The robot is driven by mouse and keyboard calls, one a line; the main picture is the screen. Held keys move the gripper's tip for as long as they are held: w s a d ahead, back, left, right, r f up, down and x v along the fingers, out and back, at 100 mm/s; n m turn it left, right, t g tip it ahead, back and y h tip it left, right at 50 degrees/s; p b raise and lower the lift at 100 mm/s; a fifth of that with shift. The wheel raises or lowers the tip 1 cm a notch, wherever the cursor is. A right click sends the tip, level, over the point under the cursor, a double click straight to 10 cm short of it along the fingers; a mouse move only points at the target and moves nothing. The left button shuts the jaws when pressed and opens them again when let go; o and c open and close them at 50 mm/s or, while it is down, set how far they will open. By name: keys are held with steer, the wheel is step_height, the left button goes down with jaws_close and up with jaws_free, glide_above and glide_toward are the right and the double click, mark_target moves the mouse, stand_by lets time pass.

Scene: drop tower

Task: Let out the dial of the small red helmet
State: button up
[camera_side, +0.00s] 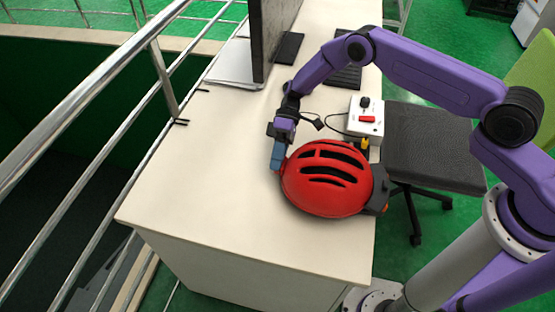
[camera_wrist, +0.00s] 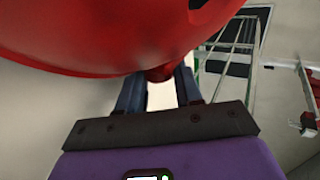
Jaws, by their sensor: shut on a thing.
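The small red helmet (camera_side: 328,195) lies on the white table, dome up with dark vent slots. Its red shell (camera_wrist: 90,35) fills the top of the wrist view. A small red dial (camera_wrist: 160,74) sticks out below the shell's rim. My gripper (camera_side: 276,166) points down at the helmet's left edge. In the wrist view its two blue fingers (camera_wrist: 158,84) stand on either side of the dial and are shut on it. In the side view the fingers hide the dial.
A white box with a red switch (camera_side: 367,118) stands behind the helmet. A dark block (camera_side: 379,190) touches its right side. A monitor (camera_side: 265,35) and keyboard (camera_side: 348,72) are farther back. The table's front left (camera_side: 200,205) is clear, with a metal railing (camera_side: 95,95) beyond.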

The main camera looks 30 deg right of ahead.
steer(key=shift+d+f+g+y, duration=0.1)
steer(key=shift+f+g+y, duration=0.1)
steer(key=shift+g+y, duration=0.35)
steer(key=shift+f+g+y, duration=0.15)
steer(key=shift+g+y, duration=0.9)
steer(key=o, duration=1.1)
steer(key=shift+c, duration=0.2)
steer(key=shift+r+t+h, duration=0.1)
steer(key=shift+t+h, duration=0.2)
